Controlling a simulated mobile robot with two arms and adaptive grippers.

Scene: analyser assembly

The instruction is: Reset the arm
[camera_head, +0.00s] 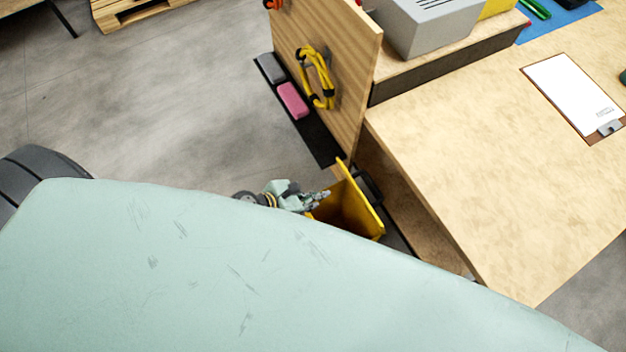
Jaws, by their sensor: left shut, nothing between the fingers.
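My left gripper (318,197) shows small, past the edge of my pale green body. It is shut and empty, with its fingertips pointing right, at the left side of a yellow bin (365,205). From this angle I cannot tell whether the fingertips are over the bin or beside it. Most of my left arm is hidden behind my body. My right arm and gripper are not in view.
A wooden table (490,160) fills the right, with a clipboard (573,92) and a grey box (420,22) on it. An upright wooden panel (340,50) carries a coiled yellow cable (329,80). A pink block (293,100) lies on a dark shelf.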

